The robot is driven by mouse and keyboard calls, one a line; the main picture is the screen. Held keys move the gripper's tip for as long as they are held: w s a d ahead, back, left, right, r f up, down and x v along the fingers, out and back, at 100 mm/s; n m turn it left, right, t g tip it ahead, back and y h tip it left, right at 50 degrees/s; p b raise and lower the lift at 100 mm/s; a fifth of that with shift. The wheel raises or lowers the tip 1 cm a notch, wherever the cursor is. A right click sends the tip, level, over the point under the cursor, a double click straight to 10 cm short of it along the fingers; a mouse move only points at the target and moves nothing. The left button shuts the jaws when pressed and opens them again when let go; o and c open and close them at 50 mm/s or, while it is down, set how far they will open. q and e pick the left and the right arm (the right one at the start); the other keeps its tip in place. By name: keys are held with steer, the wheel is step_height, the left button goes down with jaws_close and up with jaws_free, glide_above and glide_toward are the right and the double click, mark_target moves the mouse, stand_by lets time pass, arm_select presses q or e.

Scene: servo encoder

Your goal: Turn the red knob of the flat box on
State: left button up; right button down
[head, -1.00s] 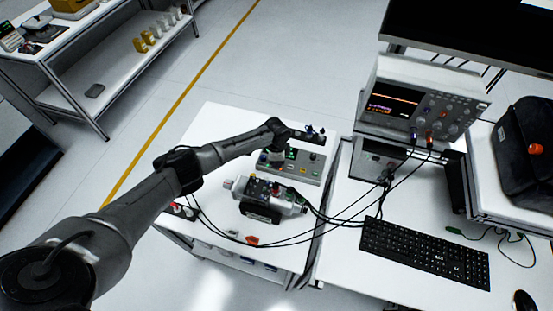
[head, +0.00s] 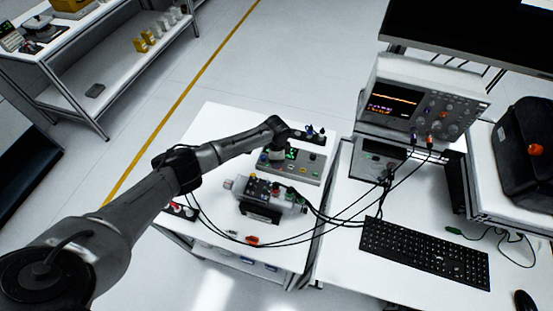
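The flat box (head: 317,166) is grey and lies on the white table, with a green lit display and several coloured buttons on its top. My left arm reaches in from the left. Its gripper (head: 276,158) points down over the left part of the flat box. The fingertips are small and dark, so I cannot tell whether they are open, shut or touching the box. I cannot make out the red knob; the gripper and wrist cover part of the box top. My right gripper is not in view.
A grey servo unit (head: 262,195) with cables stands just in front of the box. Cables run right to an oscilloscope (head: 403,102). A keyboard (head: 425,252) lies on the right table. The table (head: 215,125) is bare at the back left.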

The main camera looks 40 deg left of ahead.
arm_select(q)
step_height(320, 180, up, 13)
stand_by(0.4)
steer(key=shift+f, duration=0.1)
stand_by(0.5)
